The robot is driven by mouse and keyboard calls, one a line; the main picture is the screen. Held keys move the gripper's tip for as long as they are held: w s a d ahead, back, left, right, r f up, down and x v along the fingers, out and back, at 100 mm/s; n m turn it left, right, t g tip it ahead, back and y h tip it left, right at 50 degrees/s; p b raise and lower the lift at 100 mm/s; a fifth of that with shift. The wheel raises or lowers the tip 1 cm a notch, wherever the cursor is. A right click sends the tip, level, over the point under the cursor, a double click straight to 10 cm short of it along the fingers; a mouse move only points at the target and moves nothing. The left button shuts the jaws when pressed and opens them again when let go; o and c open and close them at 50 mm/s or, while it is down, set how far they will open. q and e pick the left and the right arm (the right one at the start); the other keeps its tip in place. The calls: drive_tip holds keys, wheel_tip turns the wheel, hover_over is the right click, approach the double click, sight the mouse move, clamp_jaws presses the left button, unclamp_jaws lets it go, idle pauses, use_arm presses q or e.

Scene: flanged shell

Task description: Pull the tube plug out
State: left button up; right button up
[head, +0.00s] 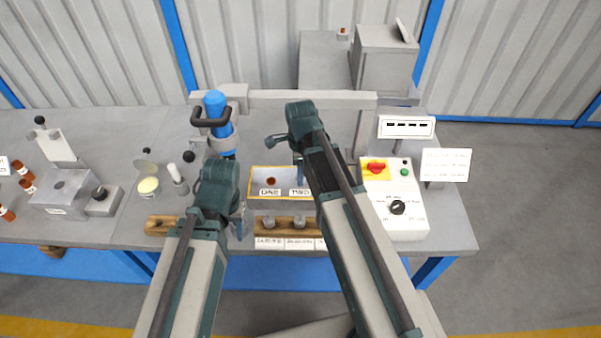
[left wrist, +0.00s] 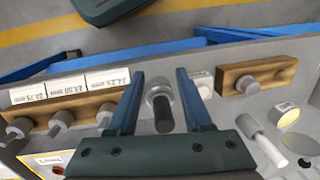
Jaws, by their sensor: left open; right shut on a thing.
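My left gripper (head: 240,220) is open. In the left wrist view its two blue fingers (left wrist: 160,88) stand either side of a grey round piece with a dark stem (left wrist: 162,108); I cannot tell whether this is the tube plug. In the head view that piece is hidden by my gripper. My right gripper (head: 299,174) is shut over the right half of the yellow-edged tray (head: 284,194), by the label TWO. What it holds is hidden by the gripper and arm. A dark red round thing (head: 270,181) shows in the tray's left half, above the label ONE.
A wooden rack (head: 284,222) with grey plugs and size labels stands at the front edge. A wooden block (head: 160,224) lies left of it. A control box (head: 393,208) stands right, a blue-bodied device (head: 217,120) at the back.

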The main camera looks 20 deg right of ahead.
drive_tip(key=shift+r, duration=0.1)
clamp_jaws()
drive_tip(key=shift+r+p, duration=2.95)
drive_tip(key=shift+p, duration=0.05)
